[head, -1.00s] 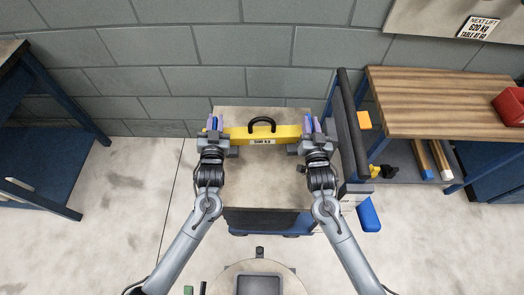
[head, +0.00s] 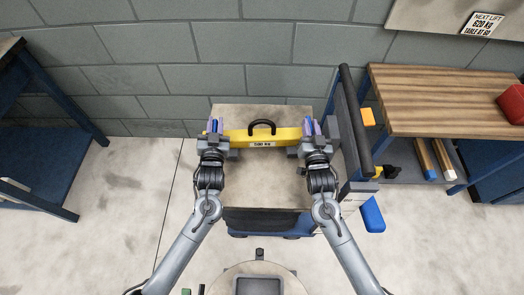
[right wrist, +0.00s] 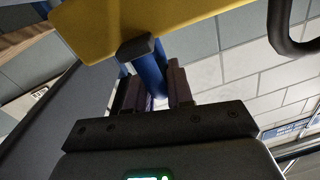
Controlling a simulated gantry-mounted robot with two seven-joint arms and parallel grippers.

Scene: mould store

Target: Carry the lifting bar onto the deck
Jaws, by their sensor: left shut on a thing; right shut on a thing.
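The yellow lifting bar (head: 240,137) has a black loop handle (head: 262,127) on its middle and a "500 kg" label. It is level, over the far part of the pale deck (head: 262,188); I cannot tell whether it touches the deck. My left gripper (head: 215,128) is shut at the bar's left end. My right gripper (head: 311,128) is shut at its right end. In the right wrist view the yellow bar (right wrist: 130,22) crosses the top, and the right fingers (right wrist: 155,85) are around a blue post beneath it. The left grip is partly hidden by the hand.
The deck's cart has a dark push handle (head: 354,120) close to my right gripper. A wooden-topped bench (head: 440,100) with a red box (head: 512,104) stands at the right. A blue-framed table (head: 35,165) stands at the left. A block wall (head: 200,50) is behind.

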